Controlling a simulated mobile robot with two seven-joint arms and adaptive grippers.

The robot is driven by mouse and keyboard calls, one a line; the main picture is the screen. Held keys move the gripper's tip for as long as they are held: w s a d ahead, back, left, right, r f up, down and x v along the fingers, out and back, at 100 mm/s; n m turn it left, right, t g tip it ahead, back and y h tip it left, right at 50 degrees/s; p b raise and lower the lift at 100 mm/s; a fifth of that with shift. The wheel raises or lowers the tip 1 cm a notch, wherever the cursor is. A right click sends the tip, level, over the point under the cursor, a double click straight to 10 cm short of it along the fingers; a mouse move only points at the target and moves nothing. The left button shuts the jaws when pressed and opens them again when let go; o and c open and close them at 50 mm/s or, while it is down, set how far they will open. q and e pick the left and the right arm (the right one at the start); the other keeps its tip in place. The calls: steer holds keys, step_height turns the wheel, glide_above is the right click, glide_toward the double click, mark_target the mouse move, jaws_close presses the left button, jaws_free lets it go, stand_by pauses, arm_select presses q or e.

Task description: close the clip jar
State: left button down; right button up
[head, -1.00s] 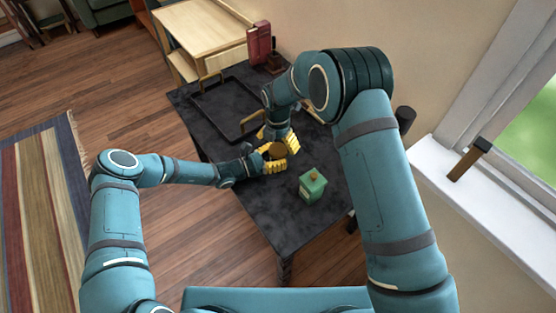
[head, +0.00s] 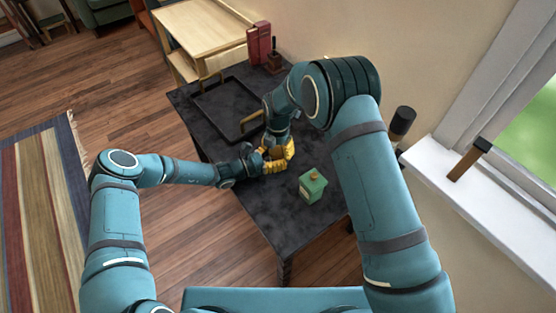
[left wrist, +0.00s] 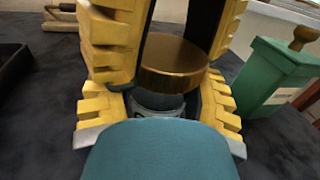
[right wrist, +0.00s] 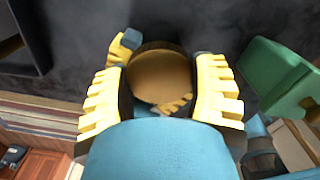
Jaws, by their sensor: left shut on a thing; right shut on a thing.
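The clip jar stands upright on the dark table, mostly hidden by my grippers in the head view. In the left wrist view its brown round lid (left wrist: 172,62) sits above a grey body (left wrist: 158,101); the clip cannot be made out. The lid's top also shows in the right wrist view (right wrist: 160,77). My left gripper (left wrist: 160,105) is shut around the jar's body from the side. My right gripper (right wrist: 162,92) comes from above, its yellow fingers shut on either side of the lid. In the head view the two grippers overlap, right (head: 286,150) above left (head: 264,164).
A green box with a knob (head: 312,188) stands close by, on the near right. A black tray with handles (head: 205,118) lies at the back left of the table (head: 262,212). Red books (head: 258,44) stand at the far end. The wall and window sill (head: 440,185) bound the right side.

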steer(key=m, duration=0.7)
steer(key=shift+m, duration=0.3)
steer(key=m, duration=1.4)
steer(key=shift+m, duration=0.4)
steer(key=m, duration=0.3)
steer(key=shift+f+m, duration=0.1)
steer(key=shift+m, duration=0.3)
steer(key=m, duration=0.4)
